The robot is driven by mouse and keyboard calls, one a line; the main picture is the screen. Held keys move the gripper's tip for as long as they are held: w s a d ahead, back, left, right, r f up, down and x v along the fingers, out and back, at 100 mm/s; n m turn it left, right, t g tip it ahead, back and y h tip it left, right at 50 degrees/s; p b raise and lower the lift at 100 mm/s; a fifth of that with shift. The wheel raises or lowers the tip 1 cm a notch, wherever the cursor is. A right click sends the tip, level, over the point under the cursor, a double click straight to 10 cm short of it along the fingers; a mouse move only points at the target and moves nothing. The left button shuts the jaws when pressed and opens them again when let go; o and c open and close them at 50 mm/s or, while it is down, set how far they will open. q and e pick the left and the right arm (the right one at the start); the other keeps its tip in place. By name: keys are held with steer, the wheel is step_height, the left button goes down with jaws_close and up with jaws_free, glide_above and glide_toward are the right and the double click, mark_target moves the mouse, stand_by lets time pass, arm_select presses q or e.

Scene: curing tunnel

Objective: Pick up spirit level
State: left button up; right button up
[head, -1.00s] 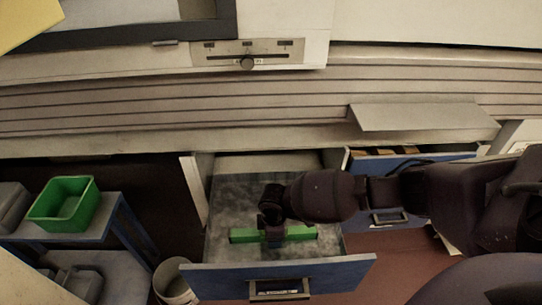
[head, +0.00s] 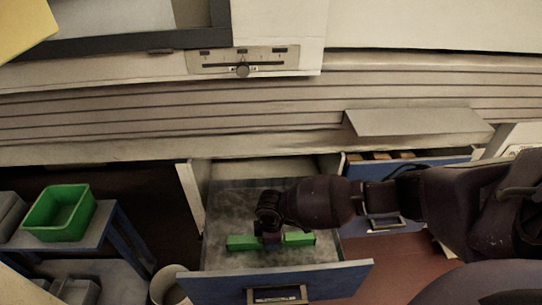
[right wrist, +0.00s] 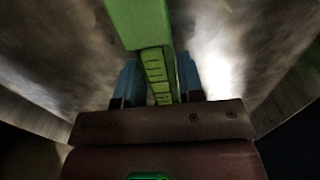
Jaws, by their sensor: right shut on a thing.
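The green spirit level (head: 299,239) shows in the head view inside the open drawer with the blue front, lying left to right across it. My right gripper (head: 271,238) comes from above and is shut on the middle of the level. In the right wrist view the green level (right wrist: 138,22) runs between the two blue fingers of the right gripper (right wrist: 160,85), which clasp its sides. I cannot tell whether the level touches the drawer floor. My left gripper is in neither view.
The open drawer (head: 275,282) has walls around the level. A second open drawer (head: 405,165) stands at its right. A green bin (head: 60,213) sits on a blue-framed cart (head: 125,245) at the left, with a pale bucket (head: 168,286) beside it. A ribbed counter front (head: 180,110) runs behind.

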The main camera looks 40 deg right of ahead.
steer(key=r+p, duration=0.1)
steer(key=r, duration=0.2)
steer(key=r+p, duration=0.1)
steer(key=r, duration=0.2)
steer(key=r+p, duration=0.2)
steer(key=r, duration=0.2)
steer(key=shift+w, duration=0.4)
arm_select(q)
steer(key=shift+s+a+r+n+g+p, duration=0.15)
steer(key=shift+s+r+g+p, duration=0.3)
steer(key=shift+p, duration=0.45)
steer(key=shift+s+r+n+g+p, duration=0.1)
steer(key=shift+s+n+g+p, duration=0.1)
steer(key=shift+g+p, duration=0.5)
arm_select(e)
step_height(320, 180, up, 10)
steer(key=shift+s, duration=0.3)
